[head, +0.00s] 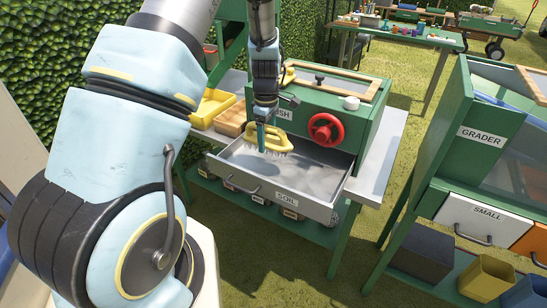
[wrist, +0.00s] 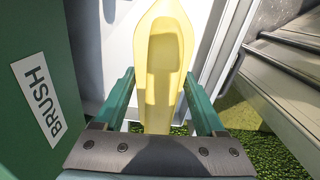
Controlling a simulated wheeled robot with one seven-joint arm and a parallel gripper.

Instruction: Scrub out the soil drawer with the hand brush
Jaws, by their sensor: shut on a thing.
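The soil drawer (head: 290,197) is a grey metal tray, pulled out from the green cabinet and labelled SOIL. Its floor looks mostly clean and grey in the head view. My gripper (head: 262,136) points down over the drawer's left back part and is shut on the yellow hand brush (head: 275,143). The brush's pale bristles face down into the drawer; I cannot tell whether they touch its floor. In the wrist view the brush's yellow handle (wrist: 165,60) lies between the green fingers of my gripper (wrist: 158,85); the bristles are hidden there.
The green cabinet (head: 352,125) with a red handwheel (head: 325,129) stands right behind the drawer. The grader stand (head: 480,133) is at the right. Grass lies between the stands.

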